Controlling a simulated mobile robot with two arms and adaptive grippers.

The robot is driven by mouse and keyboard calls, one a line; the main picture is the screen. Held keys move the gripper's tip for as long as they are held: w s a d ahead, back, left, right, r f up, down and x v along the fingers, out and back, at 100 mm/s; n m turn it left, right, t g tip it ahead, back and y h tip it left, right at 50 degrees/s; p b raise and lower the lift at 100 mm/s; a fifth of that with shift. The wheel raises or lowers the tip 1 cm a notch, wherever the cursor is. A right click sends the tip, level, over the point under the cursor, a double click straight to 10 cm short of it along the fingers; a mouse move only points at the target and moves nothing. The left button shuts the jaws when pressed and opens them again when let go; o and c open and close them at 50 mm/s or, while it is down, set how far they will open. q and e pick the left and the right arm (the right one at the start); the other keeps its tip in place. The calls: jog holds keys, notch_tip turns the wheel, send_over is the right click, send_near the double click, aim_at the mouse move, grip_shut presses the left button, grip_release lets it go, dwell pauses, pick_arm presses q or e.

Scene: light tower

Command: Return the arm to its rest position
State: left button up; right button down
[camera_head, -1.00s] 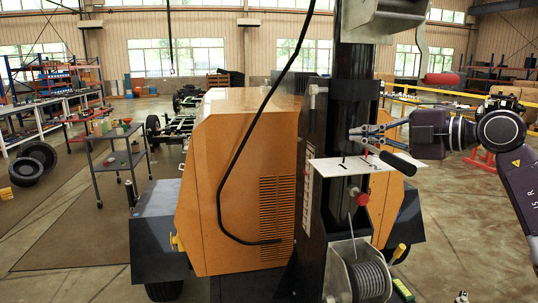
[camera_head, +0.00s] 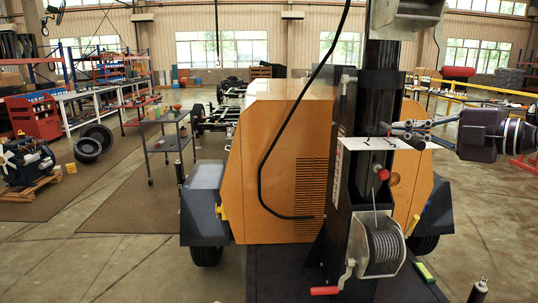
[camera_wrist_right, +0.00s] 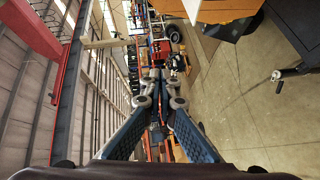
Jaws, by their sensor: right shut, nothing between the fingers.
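My right gripper (camera_head: 396,130) comes in from the right of the head view, with its fingers pointing left. It is shut and empty, just above or in front of the white plate (camera_head: 362,143) on the dark mast; the exact gap cannot be told. In the right wrist view the gripper (camera_wrist_right: 158,76) shows its two fingers drawn together at the tips with nothing between them. My left gripper is in neither view. The light tower's orange body (camera_head: 275,165) stands left of the mast (camera_head: 375,105).
A winch with wound cable (camera_head: 382,245) and a red-handled crank (camera_head: 326,290) sit low on the mast. A wheeled cart (camera_head: 167,143) and an engine on a pallet (camera_head: 27,163) stand at the left. Open floor (camera_head: 120,265) lies at the front left.

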jog(key=s+a+f+m+t+y, duration=0.1)
jog(key=a+f+t+y, duration=0.2)
jog(key=a+y, duration=0.55)
jog(key=s+d+f+m+h, duration=0.2)
jog(key=d+f+m+h, duration=0.1)
jog(key=f+m+h, duration=0.55)
jog(key=s+d+f+m+t+h, duration=0.1)
jog(key=s+d+f+m+h, duration=0.1)
jog(key=f+m+h, duration=0.65)
jog(key=s+d+f+m+h, duration=0.25)
jog(key=f+m+h, duration=0.25)
jog(key=f, duration=0.8)
jog(key=s+a+f+g, duration=0.2)
jog(key=s+f+g, duration=0.4)
jog(key=s+f, duration=0.7)
jog(key=s+a+f+g+y, duration=0.25)
jog(key=s+f+g, duration=0.2)
jog(key=s, duration=0.45)
jog(key=s+a+f+g+y, duration=0.1)
jog(key=s+a+f+g, duration=0.25)
jog(key=s+f, duration=0.75)
jog(key=f, duration=2.2)
jog(key=s+d+f+n+g, duration=0.1)
jog(key=s+d+f, duration=0.2)
jog(key=s+f, duration=1.2)
jog(key=shift+s+d+f+g, duration=0.15)
jog(key=shift+s+f+g, duration=0.25)
jog(key=shift+s, duration=0.5)
